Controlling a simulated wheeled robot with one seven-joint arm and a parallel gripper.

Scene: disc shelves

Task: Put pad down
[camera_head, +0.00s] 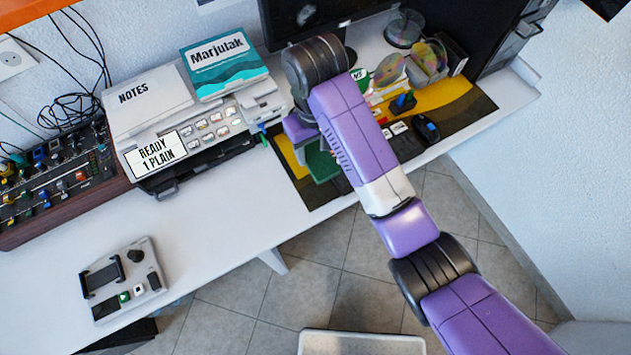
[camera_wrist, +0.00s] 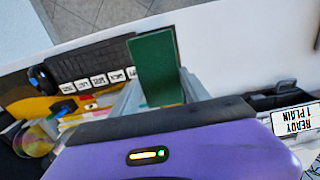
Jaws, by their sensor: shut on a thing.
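The pad is a flat dark green rectangle (camera_wrist: 155,62) in the wrist view, standing between the grey fingers of my gripper (camera_wrist: 160,90). My gripper is shut on it. In the head view the pad (camera_head: 322,163) shows as a green patch below the purple wrist, over the front part of the dark and yellow desk mat (camera_head: 470,110). My arm hides part of the gripper there. I cannot tell whether the pad touches the mat or hangs just above it.
A printer (camera_head: 205,125) with a notes pile and a Marjulak book stands left of my gripper. A keyboard (camera_head: 405,140), a mouse (camera_head: 427,130) and discs (camera_head: 425,60) lie to the right. The monitor (camera_head: 315,20) is behind. White desk (camera_head: 225,205) is bare in front of the printer.

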